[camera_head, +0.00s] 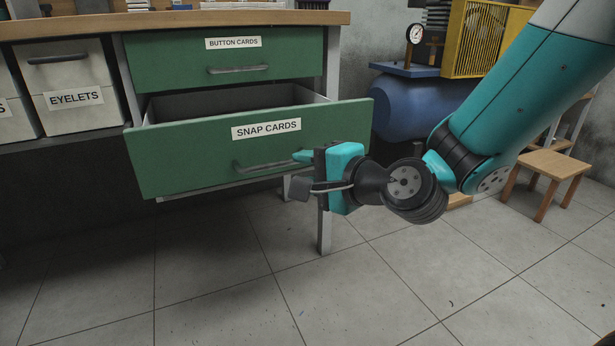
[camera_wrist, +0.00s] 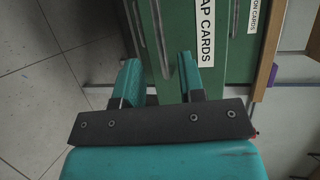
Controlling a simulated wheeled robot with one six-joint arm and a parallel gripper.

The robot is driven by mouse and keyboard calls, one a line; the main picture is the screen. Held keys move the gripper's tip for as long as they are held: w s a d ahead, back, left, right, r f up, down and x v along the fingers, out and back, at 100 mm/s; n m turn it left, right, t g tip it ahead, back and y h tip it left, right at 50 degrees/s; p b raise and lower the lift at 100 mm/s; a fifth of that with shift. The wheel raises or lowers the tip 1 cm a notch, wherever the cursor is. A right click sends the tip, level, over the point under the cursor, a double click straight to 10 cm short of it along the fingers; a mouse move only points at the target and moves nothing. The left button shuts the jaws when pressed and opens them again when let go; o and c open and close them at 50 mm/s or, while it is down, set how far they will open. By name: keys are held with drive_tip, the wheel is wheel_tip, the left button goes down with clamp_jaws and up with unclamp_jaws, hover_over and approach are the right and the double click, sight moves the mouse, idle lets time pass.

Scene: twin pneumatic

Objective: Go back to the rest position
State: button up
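The green drawer labelled SNAP CARDS (camera_head: 190,155) is pulled partway out of the wooden-topped bench, and its grey inside shows behind the front. Its grey bar handle (camera_head: 262,166) is on the lower front. My gripper (camera_head: 303,157) is at the right end of this handle, with its teal fingers pointing at the drawer front. In the wrist view, my gripper (camera_wrist: 160,75) has its two fingers apart with nothing held between them. The drawer handle (camera_wrist: 161,35) shows just beyond the fingertips; I cannot tell if they touch it.
The BUTTON CARDS drawer (camera_head: 170,62) above is shut. White bins, one labelled EYELETS (camera_head: 75,123), stand at the left. A blue compressor tank (camera_head: 410,108) and a small wooden stool (camera_head: 550,165) are at the right. The tiled floor (camera_head: 210,270) in front is clear.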

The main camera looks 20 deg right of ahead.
drive_tip(key=shift+r, duration=0.1)
drive_tip(key=s+a+r+n+g+p, duration=0.3)
drive_tip(key=s+r+n+g+p, duration=0.4)
drive_tip(key=s+n, duration=0.4)
drive_tip(key=s+d+r+n+g+h+p, duration=0.2)
drive_tip(key=s+d+r+n+g+p, duration=0.15)
drive_tip(key=s, duration=0.25)
drive_tip(key=s+d+r+n+g+h+p, duration=0.2)
drive_tip(key=s+n+g+p, duration=0.15)
drive_tip(key=s+n, duration=0.2)
wheel_tip(320, 180, up, 36)
drive_tip(key=p, duration=3.6)
drive_tip(key=shift+a+m+t, duration=0.2)
drive_tip(key=shift+m+t, duration=0.1)
